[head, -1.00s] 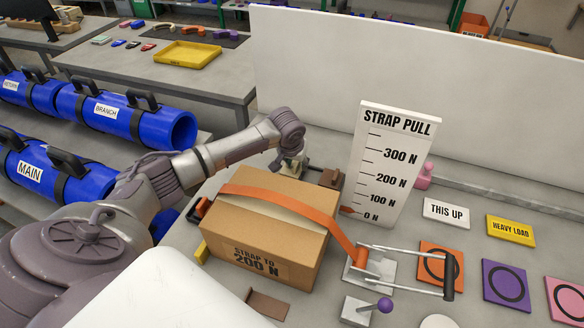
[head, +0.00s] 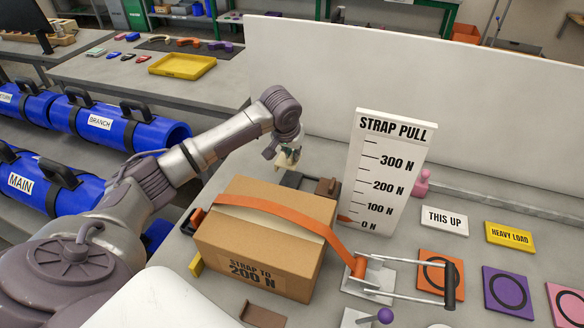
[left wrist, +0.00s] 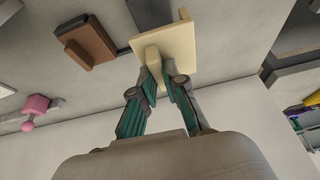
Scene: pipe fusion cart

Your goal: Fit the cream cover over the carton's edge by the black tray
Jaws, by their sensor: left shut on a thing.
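My left gripper (head: 282,150) is shut on the cream cover (head: 288,160), above and behind the carton. In the left wrist view the fingers (left wrist: 160,68) pinch a tab on the cover (left wrist: 175,50), an angled piece with a raised lip. The cover is apart from the carton (head: 262,255), which has an orange strap (head: 255,203) across its top. The black tray (head: 297,181) lies behind the carton, partly hidden by it; its dark surface also shows in the left wrist view (left wrist: 150,12). My right gripper is out of view.
A brown piece (head: 326,187) sits beside the black tray. The white strap-pull gauge board (head: 387,165) stands right of the carton. A ratchet with a handle (head: 450,285) is in front of it. A white wall panel (head: 420,100) rises behind the bench.

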